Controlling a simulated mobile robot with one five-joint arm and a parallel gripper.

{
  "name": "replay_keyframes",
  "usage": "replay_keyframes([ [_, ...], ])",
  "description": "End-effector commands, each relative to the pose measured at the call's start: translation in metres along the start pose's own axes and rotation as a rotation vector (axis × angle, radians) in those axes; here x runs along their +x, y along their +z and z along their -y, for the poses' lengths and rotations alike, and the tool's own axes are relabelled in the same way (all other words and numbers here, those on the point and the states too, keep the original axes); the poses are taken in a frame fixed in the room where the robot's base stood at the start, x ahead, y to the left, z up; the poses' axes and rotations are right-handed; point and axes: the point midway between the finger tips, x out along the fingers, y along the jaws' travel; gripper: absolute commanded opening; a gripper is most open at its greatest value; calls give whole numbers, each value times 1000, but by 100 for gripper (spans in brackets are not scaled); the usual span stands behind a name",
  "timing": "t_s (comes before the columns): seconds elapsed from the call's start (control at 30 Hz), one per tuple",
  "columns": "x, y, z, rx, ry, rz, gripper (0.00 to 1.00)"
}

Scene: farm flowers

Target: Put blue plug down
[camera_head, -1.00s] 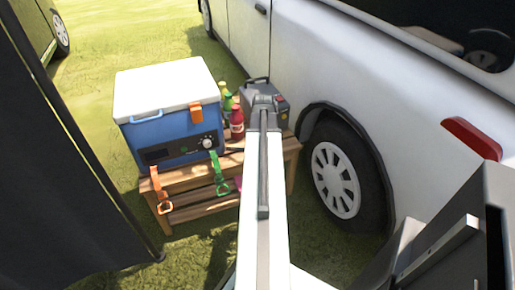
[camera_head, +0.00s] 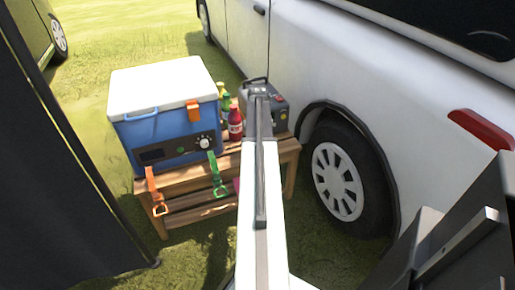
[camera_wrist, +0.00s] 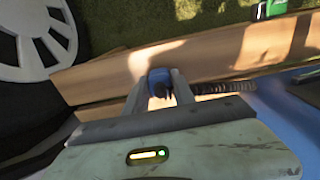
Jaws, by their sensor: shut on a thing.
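My gripper (camera_wrist: 160,88) is shut on the blue plug (camera_wrist: 159,78) in the wrist view. The plug is small, with a dark front, and sits between the two grey fingertips. A dark ribbed cable (camera_wrist: 225,87) runs to the right from beside it. The plug shows over the wooden bench (camera_wrist: 205,62); I cannot tell whether it touches the wood. In the head view my arm reaches toward the bench (camera_head: 184,180), and the gripper and plug are hidden behind the arm.
A blue cooler with a white lid (camera_head: 160,90) stands on the bench. Bottles (camera_head: 235,122) and a dark grey box (camera_head: 278,108) stand right of it. Orange (camera_head: 155,190) and green (camera_head: 216,175) straps hang at the front. The white vehicle's wheel (camera_head: 338,182) is close on the right.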

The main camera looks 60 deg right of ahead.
Motion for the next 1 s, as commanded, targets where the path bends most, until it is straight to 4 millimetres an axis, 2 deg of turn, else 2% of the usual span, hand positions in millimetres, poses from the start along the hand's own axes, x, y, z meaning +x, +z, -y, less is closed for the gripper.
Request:
replay_keyframes([
  [0.53,11,0,1,-1,0,0,0],
  [0.57,10,0,1,-2,0,0,39],
  [0.6,10,0,1,-2,0,0,50],
  [0.63,10,0,1,-2,0,0,52],
  [1.0,6,0,2,-2,0,0,52],
])
